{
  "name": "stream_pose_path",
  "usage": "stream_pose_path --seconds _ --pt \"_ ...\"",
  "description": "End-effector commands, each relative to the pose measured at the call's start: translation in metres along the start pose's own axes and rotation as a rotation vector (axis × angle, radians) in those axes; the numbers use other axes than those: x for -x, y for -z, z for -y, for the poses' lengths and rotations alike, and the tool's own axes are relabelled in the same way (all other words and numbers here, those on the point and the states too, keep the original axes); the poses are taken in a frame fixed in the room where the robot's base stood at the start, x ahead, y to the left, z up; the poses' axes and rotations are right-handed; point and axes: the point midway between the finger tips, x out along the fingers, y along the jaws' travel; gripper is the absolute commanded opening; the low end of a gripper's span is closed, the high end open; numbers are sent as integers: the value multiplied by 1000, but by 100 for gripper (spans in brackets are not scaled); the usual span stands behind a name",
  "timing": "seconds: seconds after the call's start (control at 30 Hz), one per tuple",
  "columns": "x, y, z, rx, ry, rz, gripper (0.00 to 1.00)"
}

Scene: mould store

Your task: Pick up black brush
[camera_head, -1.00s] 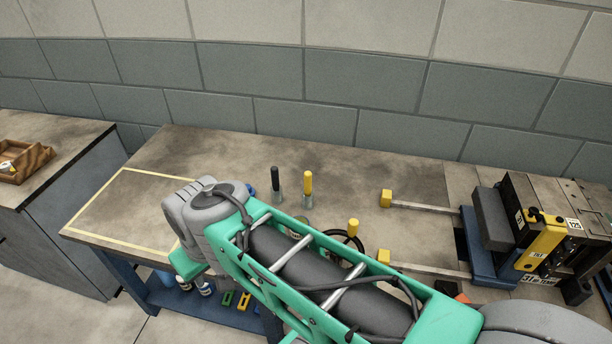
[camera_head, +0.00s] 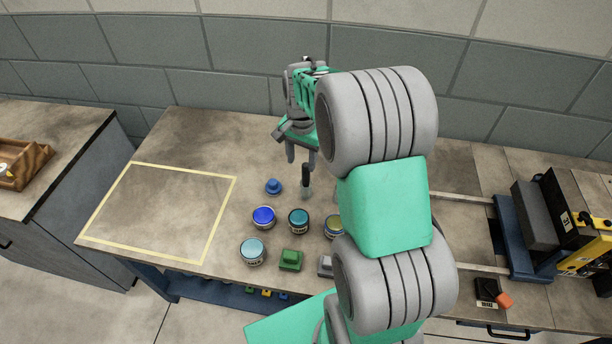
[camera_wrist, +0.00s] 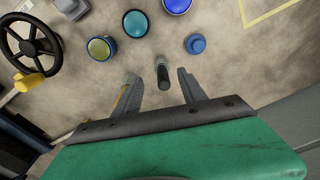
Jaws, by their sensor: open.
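The black brush (camera_head: 305,184) stands upright on the worktop, with a black handle and a grey lower part. In the wrist view the brush (camera_wrist: 162,74) shows end-on between my fingertips, apart from both. My gripper (camera_head: 301,157) is open and empty, pointing down above the brush near the back of the worktop. In the wrist view my gripper (camera_wrist: 158,80) has one finger on each side of the brush. Something yellow (camera_wrist: 122,100) shows beside the left finger, partly hidden by it.
A blue knobbed piece (camera_head: 273,187) stands close to the brush. Several paint jars, including a blue one (camera_head: 264,217), and a green block (camera_head: 290,260) lie nearer. A yellow-taped rectangle (camera_head: 205,247) is bare at left. A black handwheel (camera_wrist: 30,70) shows at the wrist view's left.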

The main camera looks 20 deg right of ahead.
Motion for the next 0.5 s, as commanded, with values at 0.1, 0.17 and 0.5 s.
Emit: stream_pose_path --seconds 0.1,0.17,0.5 --pt "-27 26 0 -143 -27 28 49" --pt "-35 30 0 -173 -32 33 49" --pt "-84 28 3 -179 -35 36 49"
